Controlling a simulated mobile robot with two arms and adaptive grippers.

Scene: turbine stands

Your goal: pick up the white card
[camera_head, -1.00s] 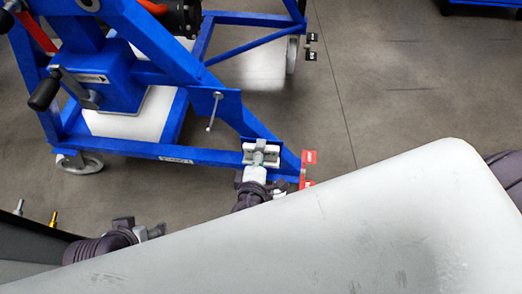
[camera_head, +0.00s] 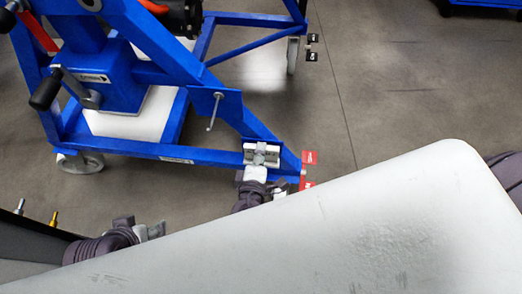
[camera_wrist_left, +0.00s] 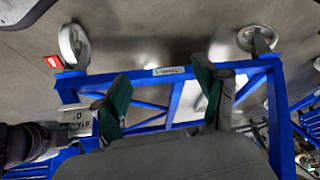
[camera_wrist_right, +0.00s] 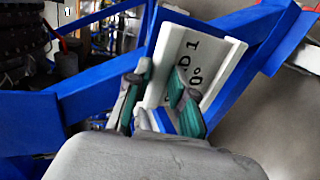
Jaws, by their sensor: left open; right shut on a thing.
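The white card (camera_wrist_right: 209,65) with dark printed text stands at the corner of the blue stand frame in the right wrist view. My right gripper (camera_wrist_right: 158,98) is shut on its near edge, with green finger pads on either side. The card (camera_head: 263,154) looks small in the head view, with my right gripper (camera_head: 259,163) directly at it. It also shows at the left of the left wrist view (camera_wrist_left: 80,124). My left gripper (camera_wrist_left: 164,95) is open and empty, low in front of the blue frame. Whether the card still touches its mount cannot be told.
The blue turbine stand (camera_head: 115,151) fills the upper left, with caster wheels (camera_head: 80,163) and a crank handle (camera_head: 45,95). Red tags (camera_head: 309,158) sit at the frame corner beside the card. Grey floor (camera_head: 400,80) is clear to the right.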

